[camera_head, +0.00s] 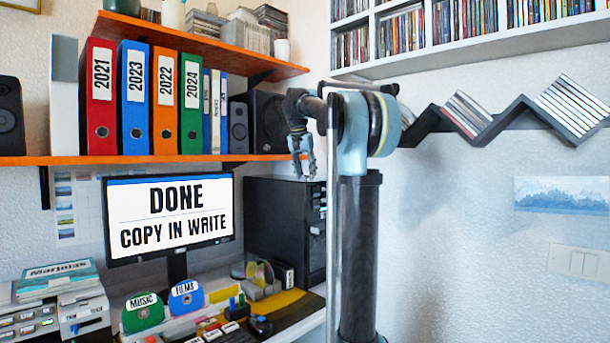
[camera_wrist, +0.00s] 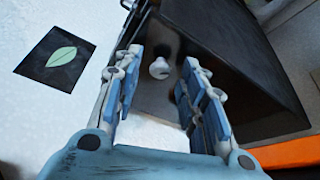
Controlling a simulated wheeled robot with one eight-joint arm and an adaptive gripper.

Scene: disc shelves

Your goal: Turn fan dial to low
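A small white rounded knob (camera_wrist: 159,69), which may be the fan dial, shows between my fingers in the wrist view. It sits against a grey-brown surface beside a large black box. Its setting and any markings are too small to read. My gripper (camera_wrist: 161,62) is open, with a finger on each side of the knob in the picture; I cannot tell how far the knob is from the fingertips. In the head view my gripper (camera_head: 303,163) hangs fingers down above the black computer tower (camera_head: 277,222). No labelled fan dial can be made out there.
An orange shelf (camera_head: 60,160) with binders and a dark speaker (camera_head: 268,122) is left of my gripper. A monitor (camera_head: 170,216) stands on the cluttered desk. A zigzag disc shelf (camera_head: 480,130) is on the right wall. A leaf picture (camera_wrist: 57,58) shows in the wrist view.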

